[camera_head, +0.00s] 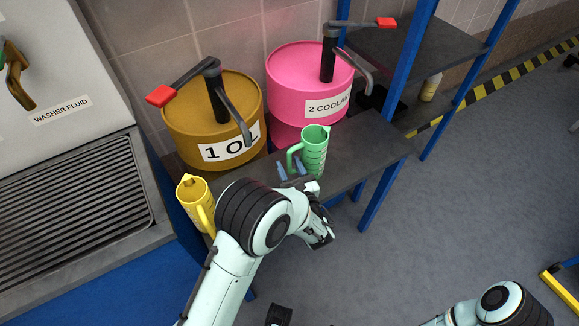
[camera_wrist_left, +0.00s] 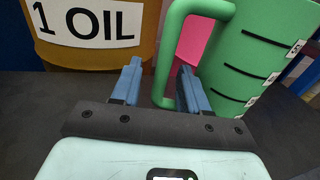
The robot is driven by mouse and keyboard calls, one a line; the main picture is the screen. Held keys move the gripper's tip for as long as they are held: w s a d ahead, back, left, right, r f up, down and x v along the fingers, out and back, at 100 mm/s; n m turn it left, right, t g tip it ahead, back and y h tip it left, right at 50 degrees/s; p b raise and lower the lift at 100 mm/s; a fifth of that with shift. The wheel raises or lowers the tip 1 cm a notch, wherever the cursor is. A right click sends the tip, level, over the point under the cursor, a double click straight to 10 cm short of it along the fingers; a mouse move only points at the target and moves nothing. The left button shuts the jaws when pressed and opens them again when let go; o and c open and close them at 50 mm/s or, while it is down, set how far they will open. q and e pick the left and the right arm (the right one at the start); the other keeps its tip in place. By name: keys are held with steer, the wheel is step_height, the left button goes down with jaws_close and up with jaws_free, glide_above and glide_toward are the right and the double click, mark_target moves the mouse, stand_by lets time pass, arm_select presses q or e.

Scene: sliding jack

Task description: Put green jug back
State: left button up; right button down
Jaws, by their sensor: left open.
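The green jug (camera_head: 314,152) stands upright on the dark shelf top, in front of the pink drum. In the left wrist view the green jug (camera_wrist_left: 262,60) is at the right, with dark level marks on its side and its handle (camera_wrist_left: 170,55) toward the gripper. My left gripper (camera_head: 292,170) is open at the handle side of the jug. In the left wrist view the handle's lower part shows between the blue fingers of the gripper (camera_wrist_left: 157,85), nearer the right one; I cannot tell whether they touch.
A yellow jug (camera_head: 194,203) stands at the shelf's left end. A brown drum (camera_head: 213,118) labelled oil and a pink drum (camera_head: 308,85) labelled coolant, both with pumps, stand behind. Blue posts (camera_head: 384,172) hold the shelf (camera_head: 372,142). Floor at right is mostly clear.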

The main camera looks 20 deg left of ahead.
arm_select(q)
steer(key=shift+r, duration=0.25)
steer(key=v, duration=1.2)
steer(key=shift+p, duration=0.3)
